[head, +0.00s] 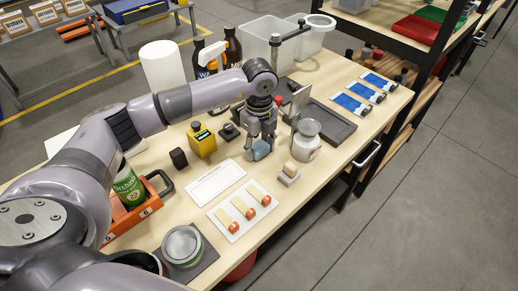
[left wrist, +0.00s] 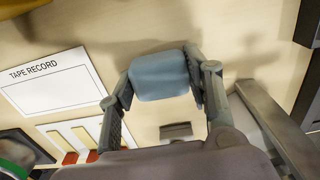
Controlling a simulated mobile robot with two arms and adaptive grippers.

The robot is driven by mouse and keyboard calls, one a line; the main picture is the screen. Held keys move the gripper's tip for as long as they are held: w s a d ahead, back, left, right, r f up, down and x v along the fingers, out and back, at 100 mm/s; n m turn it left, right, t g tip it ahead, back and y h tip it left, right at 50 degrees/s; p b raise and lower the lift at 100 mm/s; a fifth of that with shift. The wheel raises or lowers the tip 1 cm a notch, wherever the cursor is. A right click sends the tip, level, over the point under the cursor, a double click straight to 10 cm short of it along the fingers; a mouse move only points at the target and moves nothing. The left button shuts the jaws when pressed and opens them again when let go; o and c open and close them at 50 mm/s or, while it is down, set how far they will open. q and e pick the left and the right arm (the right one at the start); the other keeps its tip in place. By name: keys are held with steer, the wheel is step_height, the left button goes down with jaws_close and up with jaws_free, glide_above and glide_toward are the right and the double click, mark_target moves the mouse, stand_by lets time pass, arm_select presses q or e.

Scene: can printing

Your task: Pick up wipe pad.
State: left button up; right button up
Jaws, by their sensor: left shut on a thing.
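The wipe pad (head: 261,150) is a small blue-grey block with rounded edges. My left gripper (head: 262,138) is above the table and is shut on it. In the left wrist view the pad (left wrist: 159,75) sits between the two fingers of the gripper (left wrist: 160,80), with a finger at each side. A shadow lies on the table around it; I cannot tell how far it is above the surface. My right gripper is not in view.
A white jar (head: 306,141) and a small block on a base (head: 289,173) stand just right of the gripper. A yellow device (head: 201,141) stands left. The tape record card (head: 215,183) and a sample tray (head: 243,211) lie in front. A dark tray (head: 330,122) lies behind right.

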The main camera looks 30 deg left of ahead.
arm_select(q)
step_height(320, 180, up, 12)
steer(key=b, duration=0.2)
step_height(320, 180, up, 6)
steer(key=r, duration=0.1)
glide_above(259, 146)
steer(key=shift+r, duration=0.5)
steer(key=o, duration=0.4)
steer(key=c, duration=0.5)
steer(key=shift+o, duration=0.2)
steer(key=shift+p, duration=0.3)
